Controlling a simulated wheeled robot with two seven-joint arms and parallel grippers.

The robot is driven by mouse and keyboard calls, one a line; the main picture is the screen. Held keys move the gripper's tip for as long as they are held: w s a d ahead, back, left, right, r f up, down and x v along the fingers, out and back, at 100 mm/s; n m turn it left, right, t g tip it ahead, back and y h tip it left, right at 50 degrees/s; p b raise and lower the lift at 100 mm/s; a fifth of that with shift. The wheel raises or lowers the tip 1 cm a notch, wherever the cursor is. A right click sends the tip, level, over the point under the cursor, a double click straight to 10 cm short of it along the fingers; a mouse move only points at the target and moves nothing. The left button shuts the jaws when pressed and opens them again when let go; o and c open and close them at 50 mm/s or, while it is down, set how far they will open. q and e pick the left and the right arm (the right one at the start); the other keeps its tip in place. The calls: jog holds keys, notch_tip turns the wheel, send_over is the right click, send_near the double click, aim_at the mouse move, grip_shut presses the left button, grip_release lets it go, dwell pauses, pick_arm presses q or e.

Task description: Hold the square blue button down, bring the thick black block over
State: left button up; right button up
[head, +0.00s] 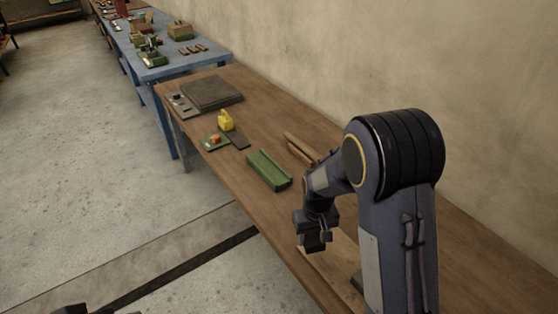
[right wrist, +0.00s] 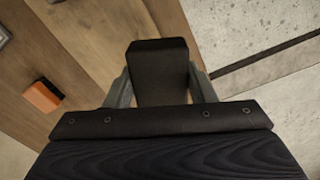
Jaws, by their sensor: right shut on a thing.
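My right gripper (head: 314,236) hangs at the front edge of the brown table. In the right wrist view its two grey fingers (right wrist: 160,88) are shut on the thick black block (right wrist: 158,62), one on each side. The block is held over the seam between the table and the pale floor. I cannot make out the square blue button in either view. Dark parts at the bottom left of the head view may be my left gripper (head: 70,310), but its jaws cannot be read.
An orange block (right wrist: 41,96) lies on the table in the right wrist view. On the brown table (head: 232,180) stand a green channel (head: 268,170), a yellow object (head: 226,120) and a dark flat slab (head: 211,93). A blue table (head: 180,66) stands behind. A wall runs along the right.

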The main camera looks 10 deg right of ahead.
jog(key=s+d+f+m, duration=0.1)
jog(key=s+d+m, duration=0.1)
jog(key=d, duration=0.3)
jog(key=s+d+f+m, duration=0.1)
jog(key=s+d+m, duration=0.1)
jog(key=d, duration=0.3)
jog(key=s+d+m, duration=0.3)
jog(key=d+m, duration=0.1)
jog(key=d, duration=0.1)
jog(key=shift+s+d+f+m, duration=0.1)
jog(key=shift+d+f+m, duration=0.2)
jog(key=shift+f, duration=0.1)
jog(key=s+d+m, duration=0.8)
jog(key=s, duration=0.5)
jog(key=s+d+m, duration=0.8)
jog(key=s, duration=0.5)
jog(key=s+r+m, duration=0.2)
jog(key=s+m, duration=0.5)
jog(key=s, duration=0.8)
jog(key=shift+a+f, duration=0.2)
jog(key=shift+f, duration=1.95)
jog(key=shift+w, duration=0.1)
pick_arm(q)
jog(key=shift+c, duration=0.5)
grip_shut()
